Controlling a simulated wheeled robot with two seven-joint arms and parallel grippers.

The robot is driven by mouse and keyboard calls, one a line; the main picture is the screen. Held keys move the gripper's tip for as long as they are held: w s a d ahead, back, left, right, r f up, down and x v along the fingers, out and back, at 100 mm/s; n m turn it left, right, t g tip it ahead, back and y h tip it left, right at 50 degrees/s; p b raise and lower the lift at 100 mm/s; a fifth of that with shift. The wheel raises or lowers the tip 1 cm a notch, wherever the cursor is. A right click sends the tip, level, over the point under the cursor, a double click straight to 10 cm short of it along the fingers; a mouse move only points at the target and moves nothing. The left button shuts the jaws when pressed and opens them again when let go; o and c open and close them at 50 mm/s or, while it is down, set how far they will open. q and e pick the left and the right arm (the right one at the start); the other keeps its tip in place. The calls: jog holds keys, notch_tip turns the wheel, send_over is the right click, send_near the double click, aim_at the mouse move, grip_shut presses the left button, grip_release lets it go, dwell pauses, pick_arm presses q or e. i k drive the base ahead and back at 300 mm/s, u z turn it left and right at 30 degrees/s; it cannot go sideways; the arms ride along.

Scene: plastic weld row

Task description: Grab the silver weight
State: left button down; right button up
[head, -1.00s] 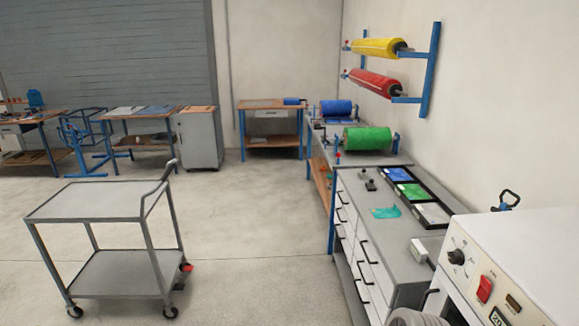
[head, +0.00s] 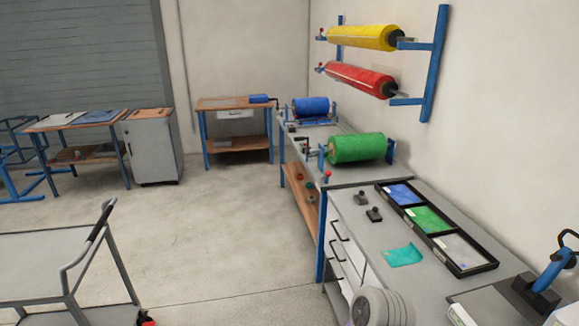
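Two small dark grey knobbed pieces stand on the grey worktop (head: 345,225) at the right, the farther piece (head: 361,198) and the nearer piece (head: 375,214). They look like small weights, but I cannot tell from their colour which, if either, is the silver weight. Neither gripper is in view. A pale rounded part at the bottom edge seems to be one of my arm links and covers part of the drawer front.
A black tray (head: 416,205) with blue, green and clear sheets and a teal scrap (head: 403,256) lie on the worktop. A green roll (head: 357,148) stands behind. A blue-handled device (head: 552,268) is at right. A grey cart (head: 50,262) stands left; open floor lies between.

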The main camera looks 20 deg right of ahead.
aim_at(360, 198)
jog(key=i, duration=3.4)
jog(key=z, duration=1.7)
